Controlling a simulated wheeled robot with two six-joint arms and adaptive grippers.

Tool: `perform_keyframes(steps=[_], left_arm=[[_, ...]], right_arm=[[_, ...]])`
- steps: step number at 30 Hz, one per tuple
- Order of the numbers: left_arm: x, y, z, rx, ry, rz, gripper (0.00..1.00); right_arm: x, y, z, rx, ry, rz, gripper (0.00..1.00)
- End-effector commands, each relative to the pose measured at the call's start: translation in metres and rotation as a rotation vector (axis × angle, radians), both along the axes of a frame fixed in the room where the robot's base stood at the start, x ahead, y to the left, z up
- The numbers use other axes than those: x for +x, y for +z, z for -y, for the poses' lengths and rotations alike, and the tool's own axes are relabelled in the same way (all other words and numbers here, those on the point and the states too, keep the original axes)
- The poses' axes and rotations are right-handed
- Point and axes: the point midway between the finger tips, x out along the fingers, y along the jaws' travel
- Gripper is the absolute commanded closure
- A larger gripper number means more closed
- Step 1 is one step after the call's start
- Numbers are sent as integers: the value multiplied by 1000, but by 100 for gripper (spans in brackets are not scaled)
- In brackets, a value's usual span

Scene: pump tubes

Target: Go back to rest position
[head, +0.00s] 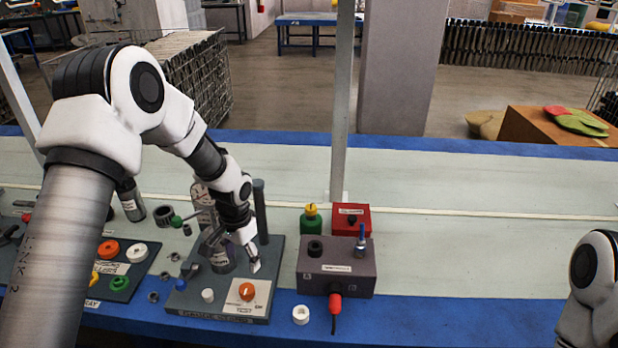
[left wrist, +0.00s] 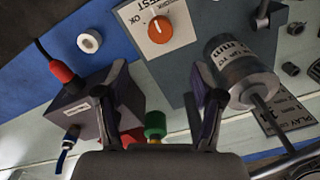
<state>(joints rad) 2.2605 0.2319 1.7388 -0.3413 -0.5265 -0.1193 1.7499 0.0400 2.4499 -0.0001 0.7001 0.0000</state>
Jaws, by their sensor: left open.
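My left gripper (head: 232,258) is over the grey test stand (head: 195,303) with its fingers pointing down. In the left wrist view the left gripper (left wrist: 158,105) has its fingers apart, with nothing seen between them. A metal pump cylinder (left wrist: 240,72) with a dark rod is beside one finger; I cannot tell whether they touch. In the head view the cylinder (head: 222,262) is on the stand, partly hidden by the gripper. The stand has an orange knob (head: 247,290), also in the left wrist view (left wrist: 160,27). My right gripper is out of view.
A dark box (head: 335,282) with a red plug and blue-topped fitting stands right of the stand. Behind it are a red box (head: 350,217) and a green part (head: 311,222). A white ring (head: 300,315) lies in front. A parts tray (head: 122,291) is left.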

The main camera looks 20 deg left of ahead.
Motion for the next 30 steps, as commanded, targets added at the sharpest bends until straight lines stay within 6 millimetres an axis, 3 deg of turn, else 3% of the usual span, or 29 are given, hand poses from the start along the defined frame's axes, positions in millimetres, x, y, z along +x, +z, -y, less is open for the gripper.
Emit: perform_keyframes(steps=[2,5,8,13,16,18,20,24,27,30], left_arm=[[-1,-2,0,0,0,-5,32],[-15,-24,2,6,-8,-57,32],[-59,-64,13,13,-32,-187,32],[-190,-137,52,-29,-20,-388,32],[-276,-162,76,-52,50,-415,32],[-317,-165,86,-48,124,-357,32],[-325,-161,87,-38,181,-269,32],[-302,-157,82,-25,262,-67,32],[-289,-157,81,-28,273,-6,32],[-289,-157,81,-28,273,-6,32]], right_arm=[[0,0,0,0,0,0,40],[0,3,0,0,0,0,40],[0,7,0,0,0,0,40],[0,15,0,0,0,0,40],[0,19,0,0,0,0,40],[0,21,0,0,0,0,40],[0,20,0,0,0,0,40],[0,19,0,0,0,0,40],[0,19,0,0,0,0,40],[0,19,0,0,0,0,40]])
